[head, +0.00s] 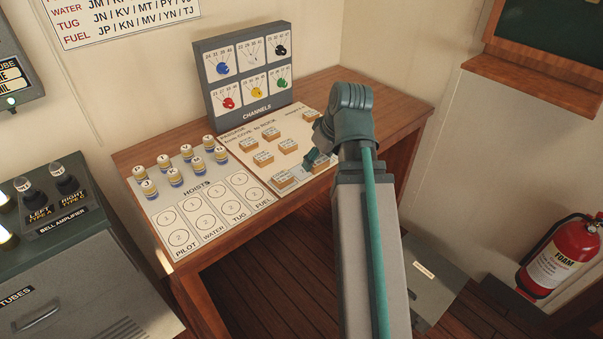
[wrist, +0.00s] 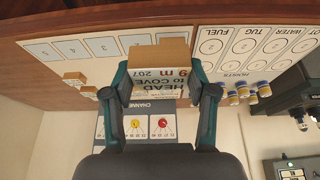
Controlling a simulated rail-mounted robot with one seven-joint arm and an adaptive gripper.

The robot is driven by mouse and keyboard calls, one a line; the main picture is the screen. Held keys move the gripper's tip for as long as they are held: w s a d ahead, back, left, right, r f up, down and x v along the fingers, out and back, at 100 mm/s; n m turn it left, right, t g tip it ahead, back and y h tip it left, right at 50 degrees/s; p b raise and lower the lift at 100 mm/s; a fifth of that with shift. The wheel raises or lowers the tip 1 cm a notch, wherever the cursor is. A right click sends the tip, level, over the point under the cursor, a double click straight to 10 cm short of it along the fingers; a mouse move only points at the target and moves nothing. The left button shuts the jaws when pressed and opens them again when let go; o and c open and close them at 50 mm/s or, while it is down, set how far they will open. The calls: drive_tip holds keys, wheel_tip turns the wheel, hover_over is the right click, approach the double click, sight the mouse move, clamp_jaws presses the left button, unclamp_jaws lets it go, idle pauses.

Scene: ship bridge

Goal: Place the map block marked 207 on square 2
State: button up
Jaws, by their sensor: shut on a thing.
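My gripper (wrist: 160,84) is shut on a wooden map block (wrist: 160,52). The block's printed face reads HEAD to COVE 9 m 207. The two fingers press on its left and right sides in the wrist view. The block is in front of part of the passage board (wrist: 62,62) and hides some of its numbered squares. Squares with higher numbers show bare to the left of the block. In the head view my gripper (head: 314,160) is low over the front part of the board. My arm partly hides it there, and I cannot tell the block's height above the board.
Several other map blocks (head: 263,158) lie on the board. The hoists board (head: 206,213) with several lettered pegs (head: 175,177) is to the left. The grey channels panel (head: 250,70) stands behind the board. The desk's front edge is close to the squares.

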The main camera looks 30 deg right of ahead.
drive_tip(key=w+d+f+p, duration=0.2)
drive_tip(key=w+f, duration=0.2)
drive_tip(key=w, duration=0.5)
approach(301, 170)
drive_tip(key=shift+w+a+f, duration=0.4)
drive_tip(key=shift+w+f, duration=0.2)
drive_tip(key=shift+w, duration=0.2)
drive_tip(key=shift+w+d+f, duration=0.1)
drive_tip(key=shift+w+f, duration=0.5)
drive_tip(key=shift+f, duration=0.2)
drive_tip(key=shift+s+f+p, duration=0.1)
drive_tip(key=shift+f+p, duration=0.3)
drive_tip(key=shift+f, duration=1.05)
drive_tip(key=shift+f, duration=0.2)
drive_tip(key=o, duration=0.8)
drive_tip(key=shift+r, duration=0.1)
drive_tip(key=shift+r, duration=0.2)
drive_tip(key=b+v, duration=0.1)
drive_tip(key=v, duration=1)
drive_tip(key=shift+s+d+r, duration=0.1)
drive_tip(key=shift+r, duration=0.25)
